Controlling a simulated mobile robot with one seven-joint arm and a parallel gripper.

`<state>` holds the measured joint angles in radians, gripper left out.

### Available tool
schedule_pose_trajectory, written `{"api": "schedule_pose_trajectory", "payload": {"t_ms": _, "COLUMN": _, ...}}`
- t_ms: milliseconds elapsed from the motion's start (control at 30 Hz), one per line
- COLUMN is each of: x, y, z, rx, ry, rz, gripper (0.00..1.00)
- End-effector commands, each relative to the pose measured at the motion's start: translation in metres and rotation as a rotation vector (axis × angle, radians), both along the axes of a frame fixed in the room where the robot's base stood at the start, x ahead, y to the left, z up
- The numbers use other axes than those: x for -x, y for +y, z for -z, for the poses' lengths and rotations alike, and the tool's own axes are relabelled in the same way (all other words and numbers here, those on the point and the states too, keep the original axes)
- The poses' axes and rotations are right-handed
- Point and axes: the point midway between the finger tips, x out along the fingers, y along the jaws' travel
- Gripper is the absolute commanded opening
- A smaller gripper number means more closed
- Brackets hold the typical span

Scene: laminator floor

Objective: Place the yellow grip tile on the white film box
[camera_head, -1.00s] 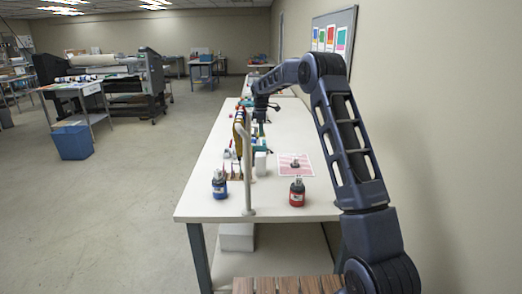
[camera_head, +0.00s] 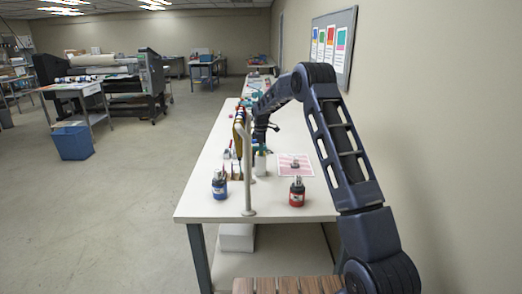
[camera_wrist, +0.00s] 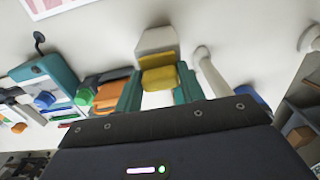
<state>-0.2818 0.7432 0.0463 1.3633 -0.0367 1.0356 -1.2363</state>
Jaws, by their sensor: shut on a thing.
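My gripper (camera_wrist: 158,88) has teal fingers and is shut on the yellow grip tile (camera_wrist: 160,77), which shows between the fingertips in the wrist view. The white film box (camera_wrist: 156,39) appears directly beyond the tile in that view, its near part covered by the tile. In the head view the white film box (camera_head: 260,164) stands on the white table, with my gripper (camera_head: 262,147) just above it. The tile is too small and hidden to make out there. I cannot tell whether the tile touches the box.
A white post (camera_head: 247,180) stands left of the box on the table (camera_head: 270,205). A blue bottle (camera_head: 219,187) and a red bottle (camera_head: 297,192) stand near the front edge. A pink printed sheet (camera_head: 306,170) lies to the right. Several tools crowd the left side.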

Motion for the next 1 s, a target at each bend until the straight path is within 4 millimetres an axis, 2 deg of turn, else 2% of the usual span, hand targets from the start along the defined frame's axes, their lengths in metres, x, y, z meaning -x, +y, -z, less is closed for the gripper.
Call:
{"api": "schedule_pose_trajectory", "payload": {"t_ms": 233, "x": 0.000, "y": 0.000, "z": 0.003, "rx": 0.000, "ry": 0.001, "rz": 0.000, "gripper": 0.10}}
{"api": "schedule_pose_trajectory", "payload": {"t_ms": 267, "x": 0.000, "y": 0.000, "z": 0.002, "rx": 0.000, "ry": 0.000, "rz": 0.000, "gripper": 0.45}}
{"api": "schedule_pose_trajectory", "payload": {"t_ms": 333, "x": 0.000, "y": 0.000, "z": 0.002, "rx": 0.000, "ry": 0.000, "rz": 0.000, "gripper": 0.59}}
{"api": "schedule_pose_trajectory", "payload": {"t_ms": 367, "x": 0.000, "y": 0.000, "z": 0.002, "rx": 0.000, "ry": 0.000, "rz": 0.000, "gripper": 0.61}}
{"api": "schedule_pose_trajectory", "payload": {"t_ms": 733, "x": 0.000, "y": 0.000, "z": -0.004, "rx": 0.000, "ry": -0.001, "rz": 0.000, "gripper": 0.61}}
{"api": "schedule_pose_trajectory", "payload": {"t_ms": 867, "x": 0.000, "y": 0.000, "z": -0.019, "rx": -0.002, "ry": -0.002, "rz": 0.000, "gripper": 0.61}}
{"api": "schedule_pose_trajectory", "payload": {"t_ms": 1000, "x": 0.000, "y": 0.000, "z": -0.046, "rx": -0.002, "ry": -0.003, "rz": 0.001, "gripper": 0.61}}
